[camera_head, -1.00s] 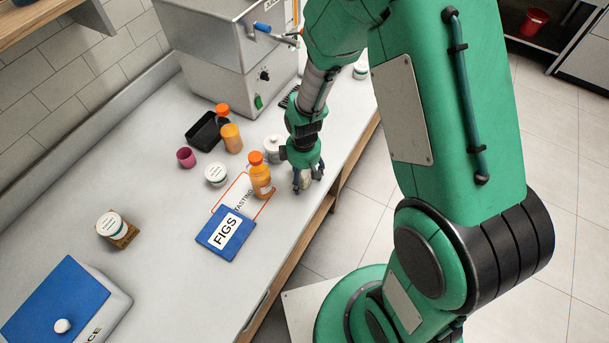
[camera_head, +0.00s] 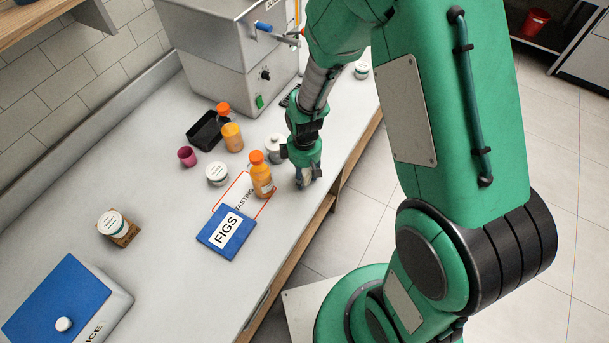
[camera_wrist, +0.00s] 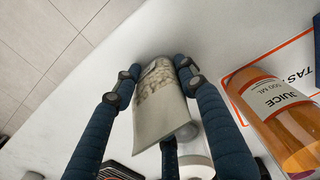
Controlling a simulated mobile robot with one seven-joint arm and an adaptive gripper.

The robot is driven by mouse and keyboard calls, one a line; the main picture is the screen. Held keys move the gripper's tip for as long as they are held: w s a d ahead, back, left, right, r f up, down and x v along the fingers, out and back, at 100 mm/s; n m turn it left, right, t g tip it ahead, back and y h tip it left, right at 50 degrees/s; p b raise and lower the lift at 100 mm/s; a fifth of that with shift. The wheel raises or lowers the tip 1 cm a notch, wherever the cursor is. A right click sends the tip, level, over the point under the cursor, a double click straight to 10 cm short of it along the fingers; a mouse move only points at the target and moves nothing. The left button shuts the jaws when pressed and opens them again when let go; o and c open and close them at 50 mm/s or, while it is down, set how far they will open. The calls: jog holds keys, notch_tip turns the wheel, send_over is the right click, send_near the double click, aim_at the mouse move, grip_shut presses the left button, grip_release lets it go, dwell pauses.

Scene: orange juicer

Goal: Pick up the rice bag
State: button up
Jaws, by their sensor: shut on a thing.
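The rice bag (camera_wrist: 160,108) is a small pale bag with a grain-like picture, seen in the wrist view between the dark blue fingers. My gripper (camera_wrist: 157,72) is shut on it, with fingers on both sides and another finger below in the picture. In the head view my gripper (camera_head: 305,182) points down near the counter's right-hand edge, just right of the orange juice bottle (camera_head: 261,178). The bag is mostly hidden there by the fingers. I cannot tell whether it is clear of the counter.
The juice bottle stands close by, also in the wrist view (camera_wrist: 277,115), on a red-framed tasting card (camera_head: 229,188). The counter's front edge is close on the right.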

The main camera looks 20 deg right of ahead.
jog(key=shift+r, duration=0.5)
notch_tip(320, 180, up, 2)
jog(key=shift+r+p, duration=0.2)
jog(key=shift+p, duration=0.35)
jog(key=s+d+r+p, duration=0.1)
jog(key=s+d+p, duration=0.1)
jog(key=s, duration=1.4)
